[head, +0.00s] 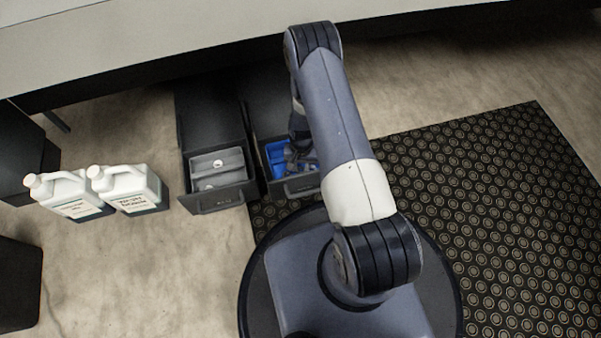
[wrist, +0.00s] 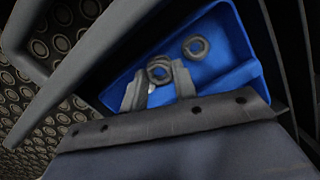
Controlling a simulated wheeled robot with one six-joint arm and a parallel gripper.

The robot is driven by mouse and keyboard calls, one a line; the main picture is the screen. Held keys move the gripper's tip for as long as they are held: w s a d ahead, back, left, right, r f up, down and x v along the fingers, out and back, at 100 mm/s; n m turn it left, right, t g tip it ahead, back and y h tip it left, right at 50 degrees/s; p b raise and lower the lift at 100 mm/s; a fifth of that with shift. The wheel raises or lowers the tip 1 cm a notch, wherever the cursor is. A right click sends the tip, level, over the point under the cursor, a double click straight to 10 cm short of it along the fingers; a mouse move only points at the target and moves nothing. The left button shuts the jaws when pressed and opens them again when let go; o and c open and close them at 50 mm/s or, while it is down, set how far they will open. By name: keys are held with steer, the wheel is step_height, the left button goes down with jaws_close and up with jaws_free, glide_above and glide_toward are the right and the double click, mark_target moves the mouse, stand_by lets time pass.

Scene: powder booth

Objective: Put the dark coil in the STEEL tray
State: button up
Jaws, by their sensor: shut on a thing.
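My gripper (wrist: 160,82) is low over the blue tray (wrist: 228,25) in the wrist view, its two grey fingers on either side of a dark ring-shaped coil (wrist: 168,70). It is shut on this coil, which seems to overlap another ring; I cannot tell clearly. Another dark ring (wrist: 205,48) lies apart on the tray's floor. In the head view the blue tray (head: 277,150) sits in the right open drawer, partly hidden by my arm. A grey, steel-looking tray (head: 230,160) sits in the left open drawer, with small pale round things in it.
The two drawers' dark walls (head: 251,150) stand close together between the trays. Two white jugs (head: 128,188) stand on the floor left of the drawers. A pale bench top (head: 150,30) overhangs the back. A patterned dark mat (head: 490,210) covers the floor at right.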

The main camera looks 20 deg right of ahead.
mark_target(301, 168)
steer(key=shift+f+b, duration=0.7)
steer(key=shift+f, duration=1.2)
steer(key=shift+f, duration=0.2)
steer(key=o, duration=0.9)
steer(key=shift+o, duration=0.2)
steer(key=shift+r, duration=0.15)
steer(key=r+p, duration=0.1)
steer(key=r, duration=0.3)
steer(key=r+p, duration=0.2)
steer(key=r, duration=0.2)
steer(key=w+r+p, duration=0.1)
steer(key=r+p, duration=0.1)
steer(key=r, duration=0.2)
steer(key=shift+d, duration=0.2)
